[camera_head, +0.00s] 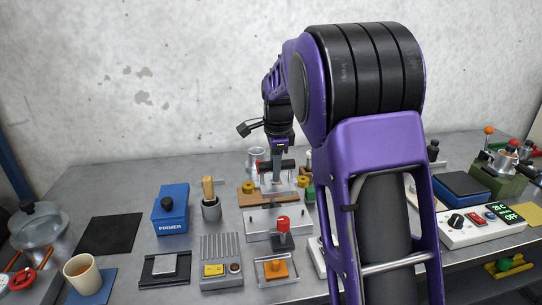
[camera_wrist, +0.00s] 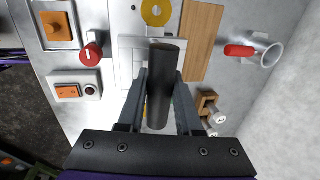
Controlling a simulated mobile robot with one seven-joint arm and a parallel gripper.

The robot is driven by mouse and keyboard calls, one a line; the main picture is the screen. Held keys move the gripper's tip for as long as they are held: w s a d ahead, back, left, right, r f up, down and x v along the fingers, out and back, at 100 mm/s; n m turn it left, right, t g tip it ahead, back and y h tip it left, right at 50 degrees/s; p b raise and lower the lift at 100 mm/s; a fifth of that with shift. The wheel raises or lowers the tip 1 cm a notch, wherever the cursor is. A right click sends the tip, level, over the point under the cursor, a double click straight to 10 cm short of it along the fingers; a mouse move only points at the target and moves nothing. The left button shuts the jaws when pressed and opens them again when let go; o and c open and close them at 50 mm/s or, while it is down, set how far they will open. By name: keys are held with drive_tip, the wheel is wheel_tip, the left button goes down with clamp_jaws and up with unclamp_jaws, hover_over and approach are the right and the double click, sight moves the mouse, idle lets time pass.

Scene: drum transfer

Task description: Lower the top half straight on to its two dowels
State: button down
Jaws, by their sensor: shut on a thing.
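My gripper (camera_head: 277,168) is shut on a black cylindrical handle, which lies between the two fingers in the wrist view (camera_wrist: 163,85). The handle seems to belong to the pale metal top half (camera_head: 279,187), which shows partly below it in the wrist view (camera_wrist: 128,70). A silver metal block (camera_head: 262,222) stands in front of and below it. The dowels cannot be made out, and I cannot tell whether the top half touches what is under it. Handle and fingers hide much of the piece in the wrist view.
A wooden board (camera_wrist: 205,38) with yellow discs (camera_wrist: 156,12) lies close by. A red knob (camera_wrist: 92,52) stands close in front. My arm hides the middle right.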

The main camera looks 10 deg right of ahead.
sight(277, 188)
drive_tip(key=shift+s, duration=1.05)
drive_tip(key=shift+s+f, duration=0.15)
drive_tip(key=shift+f, duration=0.1)
drive_tip(key=shift+f+b, duration=2.45)
drive_tip(key=shift+f, duration=0.35)
drive_tip(key=shift+r+p, duration=0.1)
drive_tip(key=shift+p, duration=0.5)
drive_tip(key=shift+f+b, duration=0.85)
drive_tip(key=shift+f, duration=0.6)
unclamp_jaws()
drive_tip(key=shift+r, duration=0.15)
